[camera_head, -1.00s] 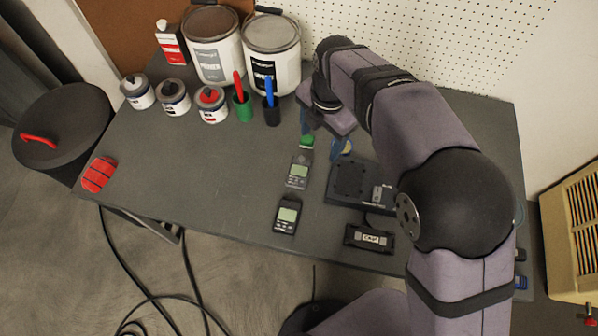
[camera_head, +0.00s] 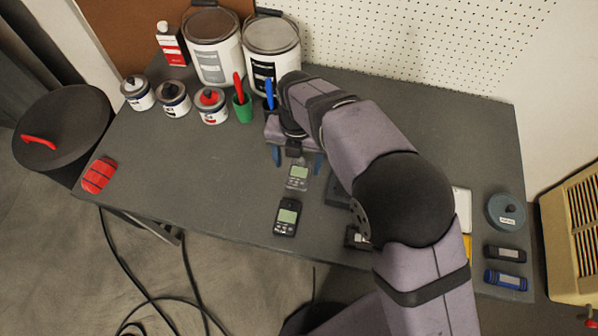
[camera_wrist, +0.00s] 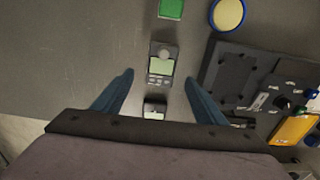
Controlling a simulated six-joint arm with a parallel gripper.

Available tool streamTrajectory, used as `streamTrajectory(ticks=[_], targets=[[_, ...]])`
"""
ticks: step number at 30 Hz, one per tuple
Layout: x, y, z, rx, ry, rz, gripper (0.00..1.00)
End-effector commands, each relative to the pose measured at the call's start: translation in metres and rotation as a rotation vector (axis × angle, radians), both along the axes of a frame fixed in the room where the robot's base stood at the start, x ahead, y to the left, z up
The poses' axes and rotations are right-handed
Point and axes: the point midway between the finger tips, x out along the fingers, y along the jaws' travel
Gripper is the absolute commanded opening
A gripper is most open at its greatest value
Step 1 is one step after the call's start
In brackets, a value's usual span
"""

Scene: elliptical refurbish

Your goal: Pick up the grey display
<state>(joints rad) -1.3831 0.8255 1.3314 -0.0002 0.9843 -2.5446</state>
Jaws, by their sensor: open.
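The grey display (camera_head: 298,178) is a small light grey handheld device with a pale green screen, lying flat on the table. In the wrist view it (camera_wrist: 161,66) lies between and slightly beyond the fingertips, touched by neither. My gripper (camera_head: 298,163) is open and empty, with one blue finger to each side of the display in the head view; its height above the table is hard to tell. A similar black device (camera_head: 287,217) lies nearer the table's front edge. In the wrist view it (camera_wrist: 154,111) is partly hidden by my gripper body.
A green block (camera_wrist: 171,8) and a yellow round piece (camera_wrist: 228,14) lie beyond the display. A dark flat fixture (camera_wrist: 240,75) lies to its right. Cups with red and blue handles, paint cans (camera_head: 212,50) and small tins stand behind.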

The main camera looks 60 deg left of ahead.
Motion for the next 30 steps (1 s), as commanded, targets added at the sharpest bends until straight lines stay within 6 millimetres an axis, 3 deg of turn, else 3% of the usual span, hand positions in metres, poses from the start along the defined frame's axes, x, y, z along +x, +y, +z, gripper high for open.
streamTrajectory(ticks=[13, 23, 28, 30], targets=[[0.002, -0.001, -0.046, -0.002, 0.001, -0.001, 0.66], [0.002, -0.001, -0.051, 0.000, 0.000, -0.001, 0.66], [0.002, -0.001, -0.051, 0.000, 0.000, -0.001, 0.25], [0.002, -0.001, -0.051, 0.000, 0.000, -0.001, 0.19]])
